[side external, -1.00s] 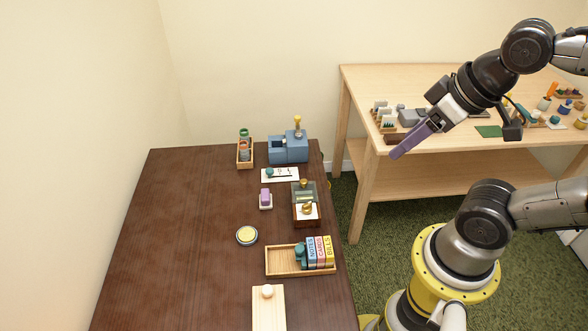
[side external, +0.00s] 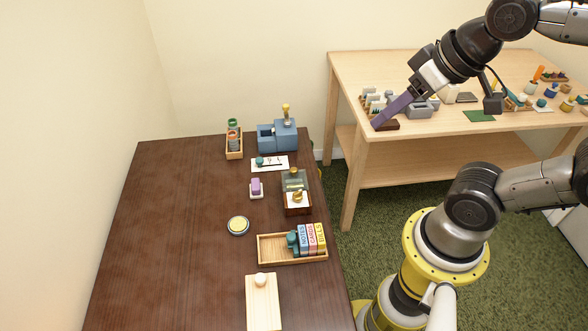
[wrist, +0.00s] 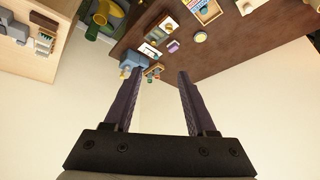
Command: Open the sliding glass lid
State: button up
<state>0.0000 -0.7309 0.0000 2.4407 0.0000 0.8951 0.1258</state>
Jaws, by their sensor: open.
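A small wooden box (side external: 297,211) with a dark greenish glass lid (side external: 294,180) stands near the right edge of the dark table. The glass covers its far part; a brass knob and a pale surface show at its near part. The box also shows, small, in the wrist view (wrist: 165,27). My gripper (side external: 378,125) is high up, to the right of the box and well apart from it, seen side-on. In the wrist view my gripper (wrist: 160,73) has its two purple fingers spread with nothing between them.
A wooden tray (side external: 262,258) with labelled blocks lies nearer than the box. A blue holder (side external: 266,141), a white card (side external: 258,167), a purple block (side external: 255,186) and a round tin (side external: 238,226) lie around it. The table's left half is clear. A pale workbench (side external: 345,75) stands right.

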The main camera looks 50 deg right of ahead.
jog(key=w+r+m+g, duration=0.1)
jog(key=w+r+m, duration=0.1)
jog(key=w, duration=0.5)
jog(key=m+g, duration=0.3)
jog(key=g, duration=0.2)
send_over(294, 168)
notch_tip(294, 168, down, 17)
notch_tip(294, 168, down, 14)
jog(key=shift+a+r, duration=0.15)
grip_shut()
